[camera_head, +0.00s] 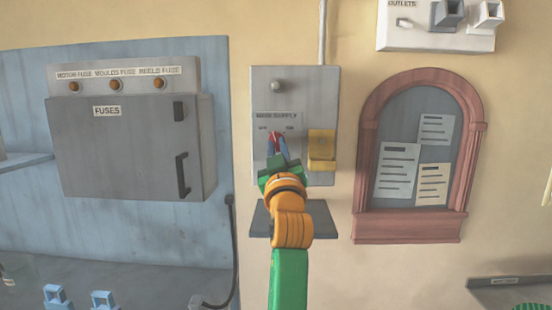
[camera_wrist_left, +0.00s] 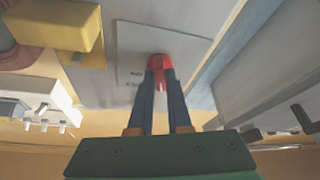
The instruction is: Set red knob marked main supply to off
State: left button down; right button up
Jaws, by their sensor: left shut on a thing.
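The red knob (camera_wrist_left: 160,68) sits on the grey main supply panel (camera_head: 296,85). In the head view only a bit of red (camera_head: 274,134) shows between the fingers, below the main supply label. My left gripper (camera_head: 279,148) reaches up to the panel from below. In the left wrist view its two dark blue fingers (camera_wrist_left: 161,88) are closed on the knob from either side. The fingers hide much of the knob, and I cannot tell which setting it points to. My right gripper is not in view.
A yellow block (camera_head: 321,146) sticks out of the panel just right of the knob. A dark shelf (camera_head: 258,221) juts out below the panel. A grey fuse box (camera_head: 130,145) hangs to the left, and a framed notice board (camera_head: 455,150) to the right.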

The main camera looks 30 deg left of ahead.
pick_arm(q)
jog(key=n, duration=0.1)
jog(key=n+g+y, duration=0.1)
jog(key=n, duration=0.1)
jog(key=shift+w+d+n+g, duration=0.1)
jog(key=shift+d+n+g, duration=0.05)
jog(key=shift+n+g, duration=0.15)
jog(key=shift+r+n+g+y, duration=0.15)
jog(key=shift+n+g, duration=0.15)
jog(key=shift+n, duration=0.5)
jog(key=shift+n+g+y, duration=0.15)
jog(key=shift+n+g, duration=0.15)
jog(key=shift+n, duration=0.8)
jog(key=c, duration=0.9)
grip_release()
jog(key=shift+o, duration=0.2)
jog(key=shift+d, duration=0.15)
jog(key=b+v, duration=0.3)
jog(key=v, duration=0.4)
jog(key=shift+b, duration=0.35)
